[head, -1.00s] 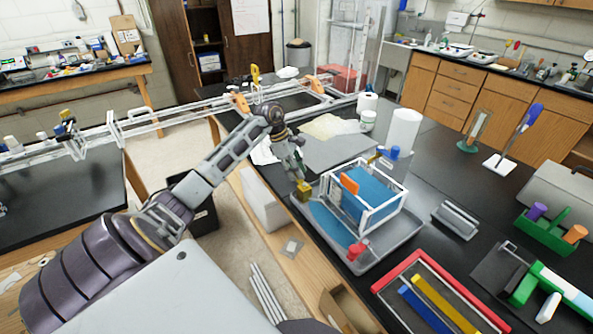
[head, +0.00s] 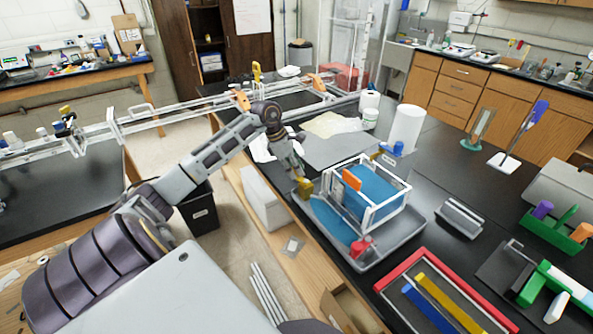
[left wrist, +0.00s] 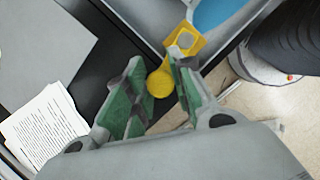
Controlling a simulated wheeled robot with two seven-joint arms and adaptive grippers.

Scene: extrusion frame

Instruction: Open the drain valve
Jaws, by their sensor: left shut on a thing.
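The yellow drain valve (head: 305,188) sits at the left edge of a grey tray (head: 388,252) that holds blue liquid (head: 332,220). In the left wrist view the valve shows as a yellow block (left wrist: 184,41) with a square opening at the tray's corner, and a round yellow knob (left wrist: 160,84) below it. My left gripper (head: 302,181) reaches down to the valve from the left. Its green-padded fingers (left wrist: 162,82) are shut on the yellow valve, one on each side of the knob. The fingers partly hide it. My right gripper is not in view.
A white-framed tank (head: 392,212) with blue panels and an orange piece (head: 351,179) stands in the tray. A red fitting (head: 360,247) is at the front edge, a blue one (head: 394,149) behind. A long metal rail frame (head: 180,113) spans behind my arm.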

